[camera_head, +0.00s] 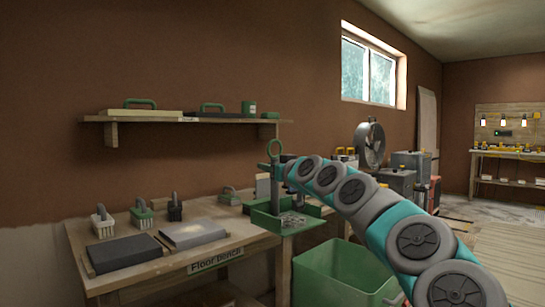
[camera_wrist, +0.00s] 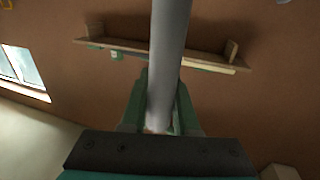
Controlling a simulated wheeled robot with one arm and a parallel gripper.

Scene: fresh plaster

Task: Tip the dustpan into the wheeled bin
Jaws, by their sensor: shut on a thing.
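The green dustpan (camera_head: 262,221) is at the right end of the floor bench in the head view, with grey debris (camera_head: 291,219) in its pan. It looks about level; I cannot tell whether it touches the bench. My gripper (camera_head: 279,174) is at the handle, partly hidden by my arm. In the wrist view my gripper (camera_wrist: 160,100) is shut around a grey pole (camera_wrist: 167,60), the handle. The green open bin (camera_head: 325,280) stands below and right of the pan; its wheels are out of view.
A wall shelf (camera_head: 190,120) with trowels hangs above. A fan (camera_head: 370,145) and grey cases (camera_head: 410,162) stand behind my arm. The floor at right is open.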

